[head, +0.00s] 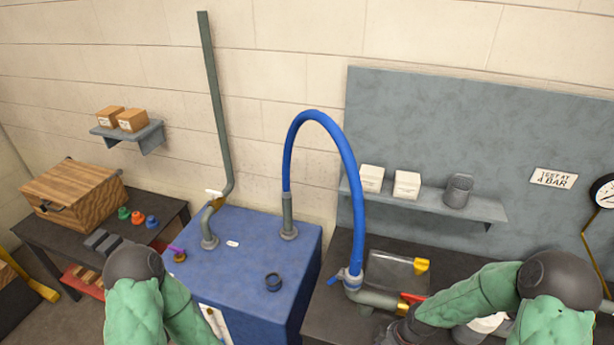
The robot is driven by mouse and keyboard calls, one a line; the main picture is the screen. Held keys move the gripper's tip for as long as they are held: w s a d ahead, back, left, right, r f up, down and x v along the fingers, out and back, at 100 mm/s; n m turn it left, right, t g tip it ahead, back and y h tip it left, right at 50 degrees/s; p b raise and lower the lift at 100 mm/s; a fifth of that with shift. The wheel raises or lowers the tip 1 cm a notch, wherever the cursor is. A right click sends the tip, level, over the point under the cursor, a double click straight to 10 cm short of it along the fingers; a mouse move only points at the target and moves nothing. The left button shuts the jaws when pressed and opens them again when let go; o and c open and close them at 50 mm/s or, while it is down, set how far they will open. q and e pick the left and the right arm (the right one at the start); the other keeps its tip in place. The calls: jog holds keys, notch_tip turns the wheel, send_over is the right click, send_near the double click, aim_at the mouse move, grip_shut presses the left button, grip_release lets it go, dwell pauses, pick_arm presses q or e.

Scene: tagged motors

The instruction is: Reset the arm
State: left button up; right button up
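My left arm (160,300) enters at the bottom left, with a green sleeve and a dark round joint, in front of the blue tank. Its gripper is out of the picture below. My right arm (470,295) bends in from the right with the same green sleeve and dark joint. It reaches left over the dark bench, close to the grey pipe with the red handle. A dark part at its end (396,332) is cut by the bottom edge; the fingers cannot be made out.
A blue tank (250,250) stands centrally, with a blue hose (340,150) arching to a pipe fitting (352,280) on the right bench (335,320). A shelf (425,200) holds white boxes and a grey cup. A wooden crate (75,190) sits on the left table.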

jog(key=s+a+f+m+b, duration=0.5)
jog(key=f, duration=0.5)
jog(key=s+a+f+m+y+b, duration=0.1)
jog(key=s+a+f+m+b, duration=0.4)
jog(key=f, duration=0.5)
jog(key=shift+s+a+f+m, duration=0.15)
jog(key=shift+s+a+m, duration=0.25)
jog(key=shift+a+m, duration=0.3)
jog(key=shift+c, duration=0.7)
